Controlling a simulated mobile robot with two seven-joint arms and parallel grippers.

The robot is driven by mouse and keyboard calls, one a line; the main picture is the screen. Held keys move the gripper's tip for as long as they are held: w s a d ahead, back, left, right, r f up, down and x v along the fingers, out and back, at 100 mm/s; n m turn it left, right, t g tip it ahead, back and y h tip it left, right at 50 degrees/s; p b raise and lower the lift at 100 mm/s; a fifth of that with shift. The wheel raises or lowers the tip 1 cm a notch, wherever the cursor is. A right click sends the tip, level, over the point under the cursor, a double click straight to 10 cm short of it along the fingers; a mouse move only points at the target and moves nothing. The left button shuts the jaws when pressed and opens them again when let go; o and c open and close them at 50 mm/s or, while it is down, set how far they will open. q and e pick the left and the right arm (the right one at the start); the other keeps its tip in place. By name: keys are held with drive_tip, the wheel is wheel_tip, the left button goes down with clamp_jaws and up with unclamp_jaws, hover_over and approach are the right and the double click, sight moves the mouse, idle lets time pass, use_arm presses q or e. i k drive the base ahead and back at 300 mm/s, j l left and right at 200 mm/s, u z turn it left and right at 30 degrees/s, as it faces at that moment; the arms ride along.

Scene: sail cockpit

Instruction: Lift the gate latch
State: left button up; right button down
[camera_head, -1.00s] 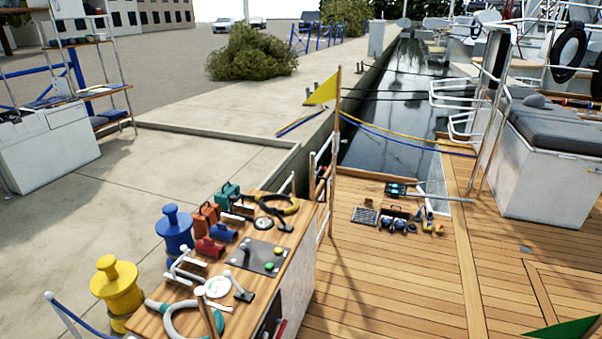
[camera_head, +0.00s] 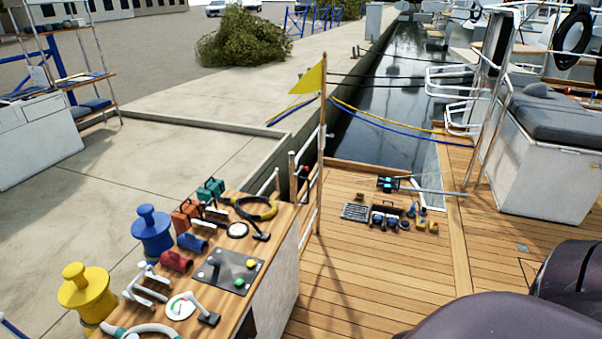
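A narrow gate with wooden posts and pale rails (camera_head: 293,197) stands at the deck's edge, beside the pole with the yellow flag (camera_head: 308,81). A small dark and red fitting (camera_head: 304,172) shows between its posts. It is too small to tell whether this is the latch or how it is set. Neither of my grippers is in view. Dark rounded parts of my own arm fill the lower right corner.
A wooden-topped console (camera_head: 250,218) with a lever panel, handles and coloured boxes stands left of the gate. Small tools and a grey grate (camera_head: 355,211) lie on the planked deck (camera_head: 375,270), otherwise mostly clear. A cushioned white bench (camera_head: 545,175) stands right.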

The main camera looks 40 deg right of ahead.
sight(306, 168)
drive_tip(key=i+l, duration=0.1)
drive_tip(key=l, duration=0.6)
drive_tip(key=i+l+u, duration=0.1)
drive_tip(key=l, duration=0.55)
drive_tip(key=i+l+u, duration=0.1)
drive_tip(key=l, duration=0.6)
